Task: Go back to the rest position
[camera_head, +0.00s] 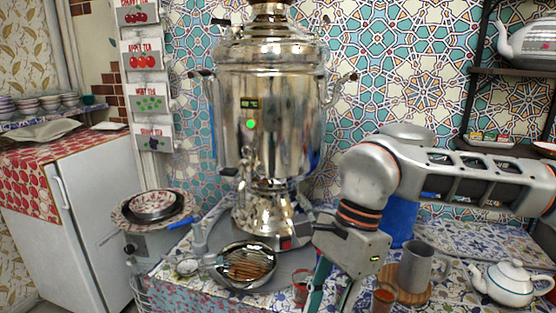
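My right arm reaches in from the right, in front of the blue container. Its gripper (331,293) points down over the front of the tiled table (180,275). Its two fingers stand apart with nothing visible between them; the tips are at the bottom edge of the picture. A small red glass (300,287) stands just left of the gripper, and another red glass (383,298) is to its right. My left gripper is not in view.
A large shiny samovar (268,110) stands behind the gripper. A pan (246,266) is left of it. A grey metal mug (415,268) and a white teapot (510,283) stand to the right. Shelves (510,73) hang upper right; a white fridge (85,210) is at left.

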